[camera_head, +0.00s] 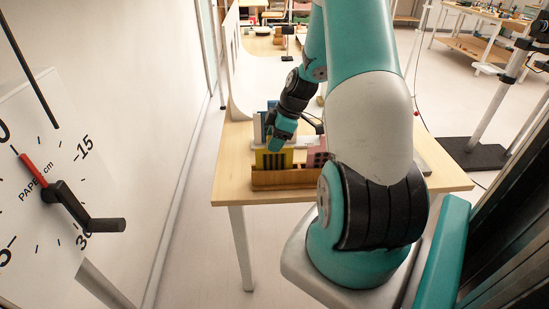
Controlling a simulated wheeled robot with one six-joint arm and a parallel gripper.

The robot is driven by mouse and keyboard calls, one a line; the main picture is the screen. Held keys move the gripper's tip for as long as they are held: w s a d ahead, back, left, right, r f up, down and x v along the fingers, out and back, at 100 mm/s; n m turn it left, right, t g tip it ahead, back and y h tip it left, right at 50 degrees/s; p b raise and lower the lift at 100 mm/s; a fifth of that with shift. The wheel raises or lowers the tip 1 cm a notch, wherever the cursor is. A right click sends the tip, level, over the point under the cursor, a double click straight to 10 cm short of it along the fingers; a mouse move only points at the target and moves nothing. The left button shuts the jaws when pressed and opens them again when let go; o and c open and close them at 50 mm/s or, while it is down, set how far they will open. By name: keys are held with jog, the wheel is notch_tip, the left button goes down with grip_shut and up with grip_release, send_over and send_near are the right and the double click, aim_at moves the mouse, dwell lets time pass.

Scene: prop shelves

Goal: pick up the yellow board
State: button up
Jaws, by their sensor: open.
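The yellow board (262,160) with dark stripes stands upright in a wooden rack (285,179) near the table's left front edge. My gripper (274,148) points down at the top of the yellow board, close to it. The gap between the fingers is too small to see clearly, and whether they touch the board cannot be told. The gripper hides part of what stands behind it.
A pink board (316,157) stands in the rack to the right. A blue board (259,125) stands behind the yellow one. The table (235,187) is bare at its left front. A dial panel (40,160) is on the left wall. Other tables stand farther back.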

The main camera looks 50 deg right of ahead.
jog(key=shift+f, duration=0.15)
jog(key=shift+c, duration=0.2)
grip_shut()
